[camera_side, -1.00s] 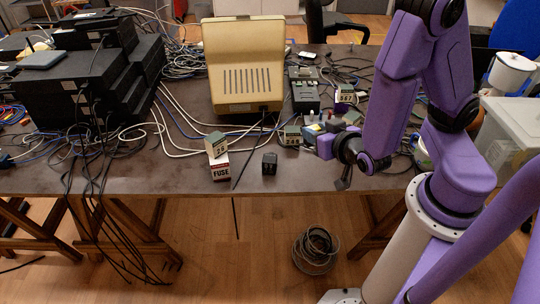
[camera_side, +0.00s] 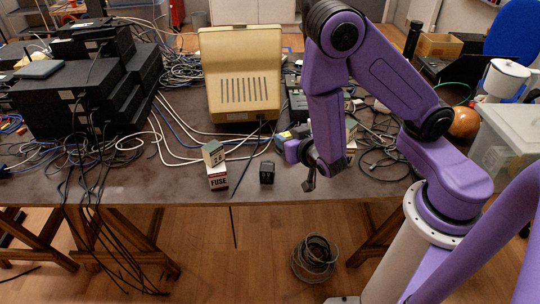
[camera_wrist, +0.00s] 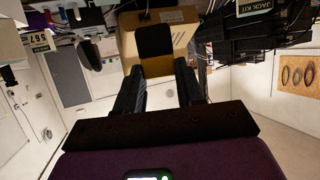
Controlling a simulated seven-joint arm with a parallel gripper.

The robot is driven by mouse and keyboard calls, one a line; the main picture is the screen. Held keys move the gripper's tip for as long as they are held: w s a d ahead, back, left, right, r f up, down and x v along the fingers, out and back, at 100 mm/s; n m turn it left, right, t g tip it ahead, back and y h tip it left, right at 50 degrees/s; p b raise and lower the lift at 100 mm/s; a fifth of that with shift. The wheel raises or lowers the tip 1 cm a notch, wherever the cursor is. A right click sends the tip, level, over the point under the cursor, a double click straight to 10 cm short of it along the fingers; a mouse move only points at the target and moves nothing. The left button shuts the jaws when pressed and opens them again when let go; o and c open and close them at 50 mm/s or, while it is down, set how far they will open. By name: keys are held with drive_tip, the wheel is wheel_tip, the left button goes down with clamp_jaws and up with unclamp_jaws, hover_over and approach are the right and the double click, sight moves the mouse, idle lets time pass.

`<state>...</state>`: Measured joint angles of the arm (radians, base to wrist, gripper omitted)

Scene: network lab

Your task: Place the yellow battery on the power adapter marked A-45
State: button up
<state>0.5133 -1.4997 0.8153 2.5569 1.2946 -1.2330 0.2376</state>
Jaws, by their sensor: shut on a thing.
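My gripper (camera_side: 285,141) is in the air over the middle of the table in the side view, left of the arm's wrist. A small yellow and blue thing (camera_side: 283,135) shows at its tips. No A-45 mark is readable. A small block with a number sign (camera_side: 213,153) stands on the FUSE box. My arm hides part of the area behind it.
A white and red FUSE box (camera_side: 217,178) and a small black block (camera_side: 267,172) stand near the table's front edge. A beige case (camera_side: 240,75) stands behind. Black boxes (camera_side: 85,85) are stacked at left. Cables cross the table. A clear bin (camera_side: 505,145) is at right.

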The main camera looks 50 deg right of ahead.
drive_tip(key=shift+w+f, duration=0.55)
drive_tip(key=shift+w, duration=0.3)
drive_tip(key=shift+w+a+f, duration=0.1)
drive_tip(key=shift+w+f, duration=0.95)
drive_tip(key=shift+f, duration=0.25)
drive_tip(key=shift+w+a+f, duration=0.1)
drive_tip(key=shift+w+f, duration=0.95)
drive_tip(key=shift+f, duration=0.2)
drive_tip(key=shift+w+f, duration=0.1)
drive_tip(key=shift+f, duration=1.6)
drive_tip(key=shift+f, duration=0.1)
drive_tip(key=o, duration=1.1)
